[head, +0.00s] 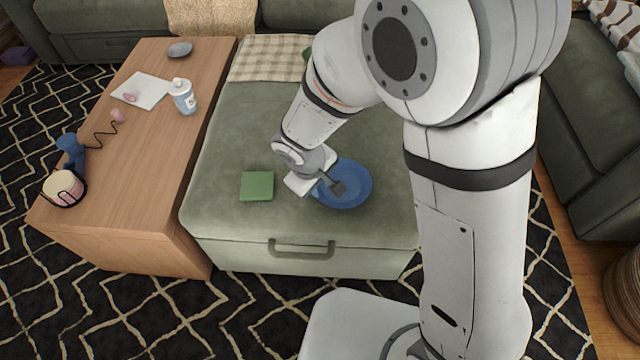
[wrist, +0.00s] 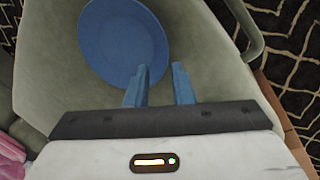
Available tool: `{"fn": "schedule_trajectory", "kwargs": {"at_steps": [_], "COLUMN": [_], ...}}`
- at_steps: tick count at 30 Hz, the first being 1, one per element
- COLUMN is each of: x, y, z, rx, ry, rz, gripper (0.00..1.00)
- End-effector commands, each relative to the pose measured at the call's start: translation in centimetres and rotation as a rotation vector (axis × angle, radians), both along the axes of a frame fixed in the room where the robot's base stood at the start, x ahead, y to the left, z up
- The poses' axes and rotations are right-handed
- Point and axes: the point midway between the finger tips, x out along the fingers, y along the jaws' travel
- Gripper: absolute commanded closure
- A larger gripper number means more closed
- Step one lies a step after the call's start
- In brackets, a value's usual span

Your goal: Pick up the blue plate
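The blue plate (head: 357,196) lies on the green ottoman seat in the head view, right of centre on the cushion. In the wrist view the round blue plate (wrist: 122,40) fills the upper left. My gripper (wrist: 160,70) shows there with two blue fingers apart and nothing held between them. The left fingertip overlaps the plate's lower right edge, and the right fingertip is just outside it. I cannot tell the height of the fingertips over the plate. In the head view my gripper (head: 328,187) is at the plate's left side and hides part of it.
A green square object (head: 257,186) lies on the ottoman (head: 225,135) left of the plate. A wooden table (head: 140,185) to the left carries a white bottle (head: 183,97), a grey dish (head: 180,49), blue headphones or similar (head: 70,145) and a white sheet. The ottoman's front cushion is otherwise clear.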

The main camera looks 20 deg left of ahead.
Motion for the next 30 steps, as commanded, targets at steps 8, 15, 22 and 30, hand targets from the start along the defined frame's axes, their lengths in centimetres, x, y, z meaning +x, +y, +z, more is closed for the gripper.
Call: {"fn": "schedule_trajectory", "kwargs": {"at_steps": [8,15,22,30], "x": [0.9,1.5,1.6,1.6], "y": [-0.5,-0.8,-0.8,-0.8], "z": [-4.4,-6.8,-7.2,-7.1], "rx": [-0.001,0.000,0.000,0.001], "ry": [0.003,0.002,0.002,0.002], "rz": [-0.002,0.000,0.001,0.001], "gripper": [0.79,0.79,0.79,0.88]}}
